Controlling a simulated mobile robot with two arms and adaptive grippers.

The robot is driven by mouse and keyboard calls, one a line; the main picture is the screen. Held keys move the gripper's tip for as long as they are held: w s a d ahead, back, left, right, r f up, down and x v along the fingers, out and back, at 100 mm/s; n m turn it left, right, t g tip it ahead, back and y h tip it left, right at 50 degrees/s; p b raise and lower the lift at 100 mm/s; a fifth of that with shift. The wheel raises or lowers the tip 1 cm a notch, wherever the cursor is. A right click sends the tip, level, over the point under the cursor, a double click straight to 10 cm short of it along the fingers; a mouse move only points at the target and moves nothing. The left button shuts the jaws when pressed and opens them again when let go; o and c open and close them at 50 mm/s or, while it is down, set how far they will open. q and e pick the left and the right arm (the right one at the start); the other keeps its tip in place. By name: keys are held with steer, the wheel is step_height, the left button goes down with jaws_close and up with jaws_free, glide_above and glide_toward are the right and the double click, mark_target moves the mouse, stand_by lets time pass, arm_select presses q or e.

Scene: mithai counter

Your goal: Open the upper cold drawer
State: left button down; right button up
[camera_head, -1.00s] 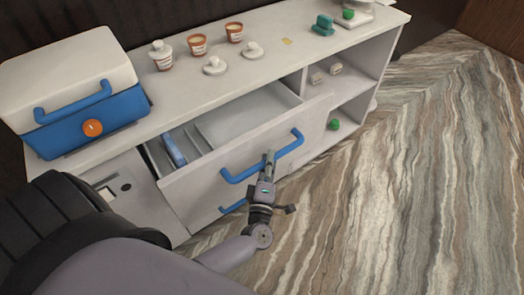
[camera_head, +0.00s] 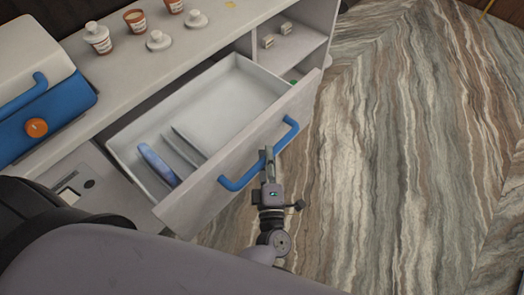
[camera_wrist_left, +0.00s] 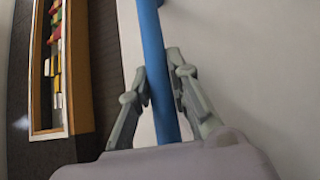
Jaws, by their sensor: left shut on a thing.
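The upper cold drawer (camera_head: 262,136) is pulled well out of the white counter, with its tray in view. Inside lies a blue item (camera_head: 158,165) beside thin dividers; the rest of the tray (camera_head: 232,103) looks empty. The drawer's blue bar handle (camera_head: 237,181) runs along its front. My left gripper (camera_head: 268,156) is shut on the handle near its middle. In the left wrist view the blue handle (camera_wrist_left: 155,60) passes between the two fingers (camera_wrist_left: 156,88). My right gripper is not in view.
On the counter top (camera_head: 120,75) stand labelled cups (camera_head: 98,38) and white lids (camera_head: 159,40). A blue and white cool box (camera_head: 45,115) is at the left. An open shelf (camera_head: 290,45) is at the right. The marbled floor (camera_head: 400,150) is clear.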

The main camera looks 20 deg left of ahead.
arm_select(q)
steer(key=shift+s+d+f, duration=0.1)
steer(key=shift+d, duration=0.1)
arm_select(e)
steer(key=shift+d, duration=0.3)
arm_select(q)
steer(key=c, duration=1.5)
jaws_free()
steer(key=v, duration=0.7)
steer(key=shift+s, duration=0.25)
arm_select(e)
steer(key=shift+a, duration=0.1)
arm_select(q)
steer(key=shift+d, duration=0.1)
